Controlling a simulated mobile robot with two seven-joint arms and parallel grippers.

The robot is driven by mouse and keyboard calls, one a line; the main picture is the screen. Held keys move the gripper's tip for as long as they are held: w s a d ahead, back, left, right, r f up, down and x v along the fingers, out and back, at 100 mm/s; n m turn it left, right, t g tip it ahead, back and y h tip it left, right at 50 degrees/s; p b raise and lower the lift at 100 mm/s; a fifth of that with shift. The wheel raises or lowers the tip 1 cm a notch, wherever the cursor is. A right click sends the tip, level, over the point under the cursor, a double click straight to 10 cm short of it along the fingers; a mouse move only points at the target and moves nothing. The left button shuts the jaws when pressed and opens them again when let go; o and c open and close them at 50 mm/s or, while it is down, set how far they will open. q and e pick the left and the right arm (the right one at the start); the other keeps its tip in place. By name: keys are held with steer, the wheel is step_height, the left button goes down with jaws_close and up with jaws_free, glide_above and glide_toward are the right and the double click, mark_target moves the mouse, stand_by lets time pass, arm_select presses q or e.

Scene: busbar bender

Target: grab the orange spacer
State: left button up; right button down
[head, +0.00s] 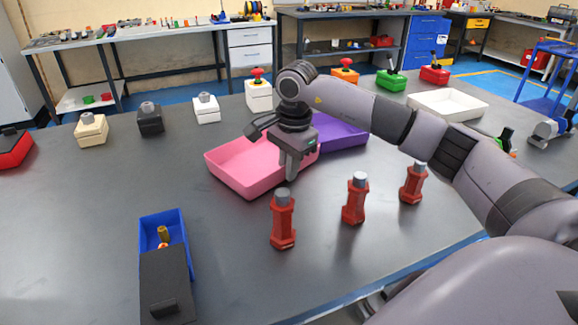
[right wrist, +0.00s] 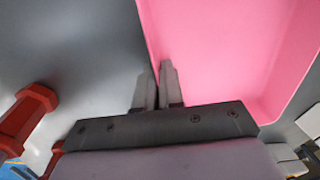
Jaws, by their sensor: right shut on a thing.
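A small brass-coloured piece (head: 163,232) stands in the open blue drawer (head: 178,214) of a dark box at the lower left, with a bit of orange just below it. I cannot tell whether this is the orange spacer. My right gripper (head: 291,174) points down at the front right edge of the pink tray (head: 238,184). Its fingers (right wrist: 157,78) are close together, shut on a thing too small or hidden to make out. The right wrist view shows the pink tray (right wrist: 225,50) beside the fingers. My left gripper is not in view.
Three red posts with grey tops, the nearest (head: 283,222), stand in front of the trays. A purple tray (head: 345,133) adjoins the pink one. A white tray (head: 448,103) and several button boxes stand farther back. The table between drawer and pink tray is clear.

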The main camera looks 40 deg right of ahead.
steer(key=shift+f, duration=0.2)
steer(key=c, duration=1.3)
jaws_free()
steer(key=shift+o, duration=0.2)
steer(key=r, duration=0.8)
steer(key=s+r+p, duration=0.1)
steer(key=r, duration=0.3)
steer(key=shift+s+r, duration=0.1)
steer(key=shift+r, duration=0.1)
steer(key=shift+c, duration=0.3)
